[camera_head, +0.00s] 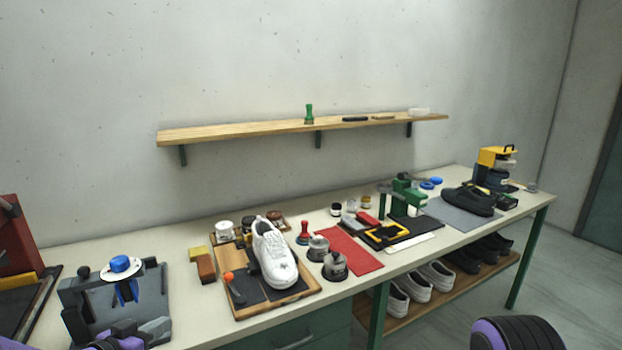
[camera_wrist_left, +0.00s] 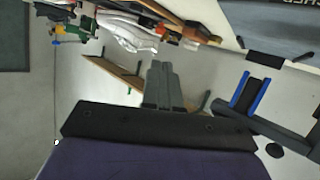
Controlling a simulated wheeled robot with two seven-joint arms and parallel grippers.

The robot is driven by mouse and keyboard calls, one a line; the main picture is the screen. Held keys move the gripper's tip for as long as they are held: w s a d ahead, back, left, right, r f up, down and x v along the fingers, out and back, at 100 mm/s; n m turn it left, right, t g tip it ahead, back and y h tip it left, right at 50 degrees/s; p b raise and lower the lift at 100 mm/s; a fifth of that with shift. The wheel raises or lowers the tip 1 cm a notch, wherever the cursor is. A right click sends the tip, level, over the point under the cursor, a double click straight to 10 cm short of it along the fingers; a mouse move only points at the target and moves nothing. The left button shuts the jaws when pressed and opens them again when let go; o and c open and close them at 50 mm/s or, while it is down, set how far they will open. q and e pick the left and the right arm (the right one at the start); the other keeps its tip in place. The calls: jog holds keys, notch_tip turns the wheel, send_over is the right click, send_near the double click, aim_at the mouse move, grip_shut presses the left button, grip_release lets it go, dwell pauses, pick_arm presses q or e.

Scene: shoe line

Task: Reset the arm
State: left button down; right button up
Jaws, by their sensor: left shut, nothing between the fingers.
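My left gripper (camera_head: 154,328) is at the lower left of the head view, in front of a dark grey fixture (camera_head: 150,290) on the bench. In the left wrist view its grey fingers (camera_wrist_left: 165,85) are together with nothing between them. The fixture carries a white disc with a blue knob (camera_head: 121,264) and blue upright parts (camera_head: 127,291). The blue parts also show right of the fingers in the left wrist view (camera_wrist_left: 246,92). A dark, purple-trimmed part of my right arm shows at the lower right edge of the head view; its gripper is out of sight.
A white shoe (camera_head: 273,254) rests on a wooden board (camera_head: 241,311), with stamps and a red mat (camera_head: 350,250) beside it. A green press (camera_head: 405,195) and black shoe (camera_head: 468,201) stand farther right. A shelf (camera_head: 270,129) runs along the wall. Shoes sit under the bench.

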pick_arm(q)
jog(key=s+f+n+g+y, duration=0.25)
jog(key=s+f+n, duration=0.3)
jog(key=f, duration=0.35)
jog(key=s+f+n+g+y, duration=0.2)
jog(key=s+f+n+y, duration=0.3)
jog(key=f, duration=0.4)
jog(key=s+f+g, duration=0.2)
jog(key=s+f, duration=0.2)
jog(key=s, duration=0.3)
jog(key=s+d+f+m+g, duration=0.1)
jog(key=s+f, duration=0.3)
jog(key=s, duration=0.3)
jog(key=s+f+g, duration=0.2)
jog(key=s+f, duration=0.2)
jog(key=s, duration=0.3)
jog(key=shift+s+d+g+b, duration=0.15)
jog(key=shift+d+g+b, duration=0.2)
jog(key=shift+b, duration=0.1)
jog(key=c, duration=1.8)
grip_release()
